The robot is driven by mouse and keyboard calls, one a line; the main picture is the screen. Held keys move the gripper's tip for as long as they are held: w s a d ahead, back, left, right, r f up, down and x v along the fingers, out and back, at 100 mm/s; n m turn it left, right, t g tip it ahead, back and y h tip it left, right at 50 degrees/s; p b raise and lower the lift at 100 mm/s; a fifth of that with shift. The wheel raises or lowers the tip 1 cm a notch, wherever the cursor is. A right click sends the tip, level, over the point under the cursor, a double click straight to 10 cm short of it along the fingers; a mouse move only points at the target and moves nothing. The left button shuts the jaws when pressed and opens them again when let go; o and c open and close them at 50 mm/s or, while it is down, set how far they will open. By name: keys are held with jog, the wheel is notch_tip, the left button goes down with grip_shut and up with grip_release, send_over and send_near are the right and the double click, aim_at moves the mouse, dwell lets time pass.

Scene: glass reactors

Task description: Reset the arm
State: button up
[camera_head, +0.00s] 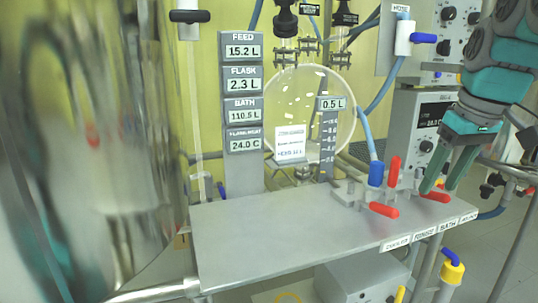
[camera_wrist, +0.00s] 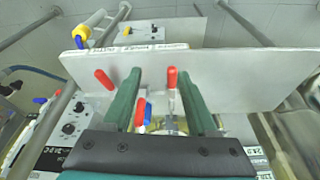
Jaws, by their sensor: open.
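My gripper (camera_head: 448,172) is at the right of the head view, a teal arm end with two green fingers pointing down. It is near the red-handled valves at the right end of the grey shelf (camera_head: 270,235). In the wrist view my gripper (camera_wrist: 160,95) shows its two green fingers spread apart with nothing held between them. One red handle (camera_wrist: 172,78) shows between the fingers there, and another red handle (camera_wrist: 104,79) is left of the left finger. I cannot tell whether a finger touches a handle.
A round glass flask (camera_head: 310,85) and a display column (camera_head: 243,100) stand behind. A large glass vessel (camera_head: 90,150) fills the left. The shelf's left part is clear.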

jog(key=s+a+f+g, duration=0.1)
jog(key=s+a+f, duration=0.3)
jog(key=a+f, duration=0.3)
jog(key=s+a+f+g, duration=0.2)
jog(key=s+a+f, duration=0.25)
jog(key=f, duration=0.45)
jog(key=s+a+f+m+g, duration=0.2)
jog(key=s+a+f, duration=0.1)
jog(key=s+f, duration=1.1)
jog(key=shift+s+f+h, duration=0.3)
jog(key=shift+s+f, duration=0.1)
jog(key=shift+s, duration=0.1)
